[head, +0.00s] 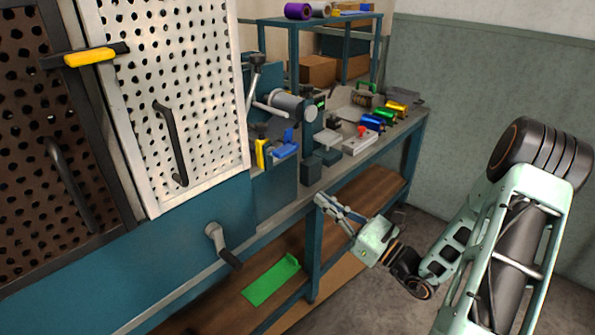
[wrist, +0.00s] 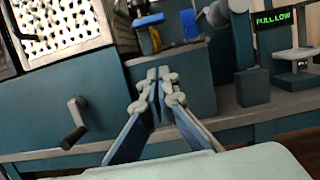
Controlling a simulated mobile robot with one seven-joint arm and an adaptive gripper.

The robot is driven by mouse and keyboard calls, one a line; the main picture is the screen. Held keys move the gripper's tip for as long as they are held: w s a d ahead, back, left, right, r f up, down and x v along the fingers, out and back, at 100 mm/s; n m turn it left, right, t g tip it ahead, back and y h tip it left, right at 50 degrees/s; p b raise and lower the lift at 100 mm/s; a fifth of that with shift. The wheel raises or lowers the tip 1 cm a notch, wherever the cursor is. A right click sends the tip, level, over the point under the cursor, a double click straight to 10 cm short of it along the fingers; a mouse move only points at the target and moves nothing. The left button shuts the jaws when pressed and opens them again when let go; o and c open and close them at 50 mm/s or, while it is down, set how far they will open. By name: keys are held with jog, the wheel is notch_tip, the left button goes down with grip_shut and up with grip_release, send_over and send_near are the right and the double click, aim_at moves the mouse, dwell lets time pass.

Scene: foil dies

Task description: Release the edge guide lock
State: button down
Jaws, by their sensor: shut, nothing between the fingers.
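My gripper (head: 322,200) is shut and empty in front of the bench's front edge in the head view. In the wrist view its fingertips (wrist: 159,75) meet, pointing toward the blue machine's front. No part is plainly labelled as the edge guide lock. Candidates are a small yellow lever (head: 262,154) and a blue piece (head: 285,146) beside it, on the machine beyond my gripper. In the wrist view the yellow part (wrist: 154,38) and blue part (wrist: 190,25) show above the fingertips. My gripper is apart from both.
A crank handle (head: 222,244) juts from the blue front; it also shows in the wrist view (wrist: 74,124). A small display (wrist: 274,19) reads "PULL LOW". Colored foil rolls (head: 385,115) lie on the bench. A green sheet (head: 272,282) lies on the lower shelf.

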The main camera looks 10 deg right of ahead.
aim_at(282, 150)
jog(key=shift+d, duration=0.2)
jog(key=shift+w, duration=0.1)
jog(key=w+a+r, duration=0.5)
jog(key=w+r, duration=0.1)
jog(key=w, duration=0.1)
jog(key=shift+w+a+r+b, duration=0.25)
jog(key=shift+w+a+b, duration=0.1)
jog(key=shift+a+b, duration=0.05)
